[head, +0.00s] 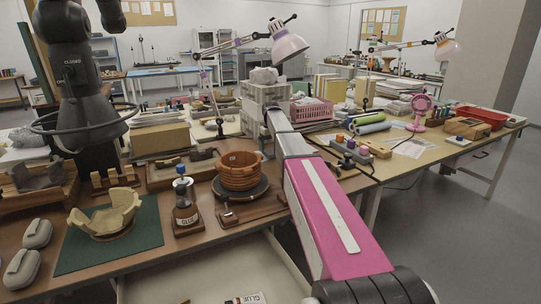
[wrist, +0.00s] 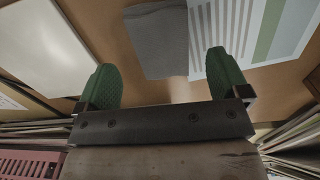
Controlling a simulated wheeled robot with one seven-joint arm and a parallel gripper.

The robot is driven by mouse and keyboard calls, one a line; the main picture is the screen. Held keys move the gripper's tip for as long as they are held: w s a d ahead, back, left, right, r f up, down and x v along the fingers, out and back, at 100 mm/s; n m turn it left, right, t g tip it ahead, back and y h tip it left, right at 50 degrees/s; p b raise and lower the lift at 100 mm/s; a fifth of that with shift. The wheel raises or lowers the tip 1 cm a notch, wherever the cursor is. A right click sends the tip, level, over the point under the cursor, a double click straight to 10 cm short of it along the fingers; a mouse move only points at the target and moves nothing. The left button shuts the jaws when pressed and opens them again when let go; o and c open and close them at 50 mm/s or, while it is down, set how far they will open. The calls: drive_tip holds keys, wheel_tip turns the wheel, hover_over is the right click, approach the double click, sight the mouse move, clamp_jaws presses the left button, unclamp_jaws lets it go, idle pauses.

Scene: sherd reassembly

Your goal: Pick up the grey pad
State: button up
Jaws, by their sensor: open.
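In the wrist view a flat dark grey pad (wrist: 158,42) lies on a brown surface, beyond my gripper and roughly in line with the gap between its fingers. My gripper (wrist: 163,76) has two green textured fingers set wide apart, with nothing between them. The pad's near edge appears just ahead of the fingertips; I cannot tell the exact distance. In the head view my gripper is not clearly seen behind my pink and white arm, and I cannot make out this pad there.
In the wrist view a striped sheet (wrist: 260,28) lies beside the pad at right, and a white panel (wrist: 45,45) at left. A pink crate (wrist: 28,165) and stacked papers flank the gripper. In the head view, two grey rounded objects (head: 37,234) lie left of a green mat (head: 80,256).

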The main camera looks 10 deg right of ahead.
sight(271, 152)
wheel_tip(271, 152, down, 3)
drive_tip(key=shift+f, duration=0.15)
drive_tip(key=c, duration=1.1)
drive_tip(key=shift+r, duration=0.2)
